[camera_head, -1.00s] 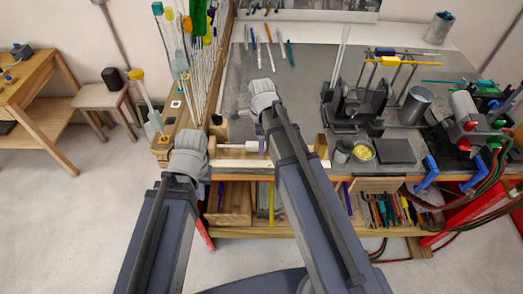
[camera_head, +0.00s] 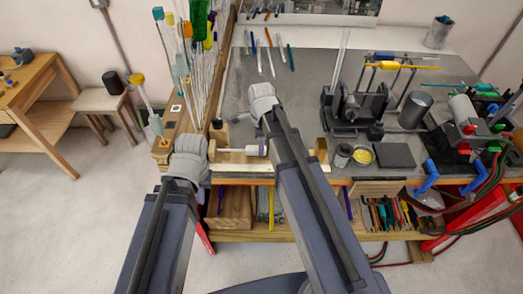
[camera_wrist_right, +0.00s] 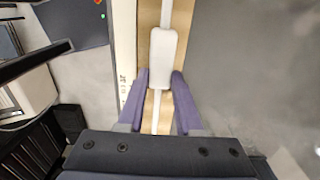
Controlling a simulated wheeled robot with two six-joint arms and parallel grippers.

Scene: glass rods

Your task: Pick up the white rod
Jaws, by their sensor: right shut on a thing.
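The white rod (camera_head: 234,151) lies along a wooden rack at the front edge of the workbench. In the right wrist view the white rod (camera_wrist_right: 163,60) has a thick white part with thinner lengths either side, running up the picture. My right gripper (camera_wrist_right: 160,80) has its purple fingers on both sides of the rod and is shut on it. In the head view the right gripper (camera_head: 262,149) is mostly hidden by its own arm. My left gripper (camera_head: 188,160) is beside the rack's left end; its fingers are hidden, so its opening does not show.
Tall glass rods (camera_head: 200,75) stand in a holder behind my left arm. Several coloured rods (camera_head: 268,50) lie at the back of the bench. A black fixture (camera_head: 352,108), a metal cup (camera_head: 414,109) and a yellow dish (camera_head: 362,156) stand at right. The bench's middle is clear.

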